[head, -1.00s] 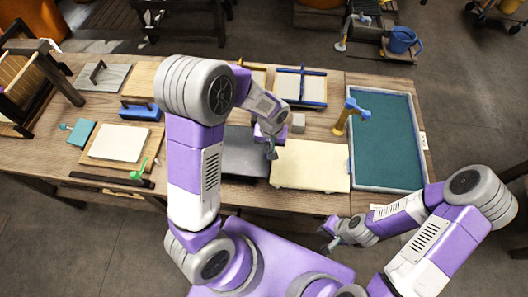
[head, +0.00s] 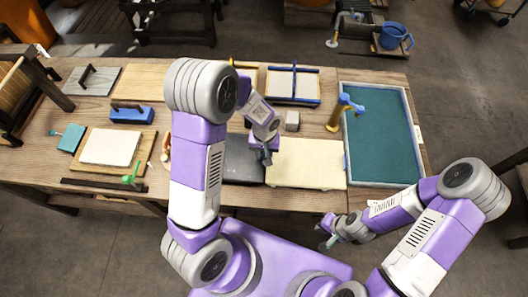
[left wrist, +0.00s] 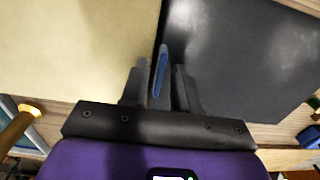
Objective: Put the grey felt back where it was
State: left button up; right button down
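A flat dark grey sheet (head: 243,160), which looks like the grey felt, lies on the table, partly hidden by my left arm. It fills the right of the left wrist view (left wrist: 245,60). A cream slab (head: 308,163) lies directly to its right. My left gripper (head: 267,158) is low over the seam between the two. In the left wrist view its fingers (left wrist: 161,85) stand apart with a narrow blue-grey piece between them; whether they grip it is unclear. My right gripper (head: 326,235) is empty, off the table's front edge, with its fingers apart.
A teal-floored tray (head: 382,140) fills the table's right end, with a yellow-and-blue tool (head: 340,112) at its left edge. Boards and a blue-based tool (head: 132,114) occupy the left.

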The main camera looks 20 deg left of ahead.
pick_arm(q)
jog(key=shift+r, duration=0.15)
pick_arm(e)
jog(key=shift+r, duration=0.1)
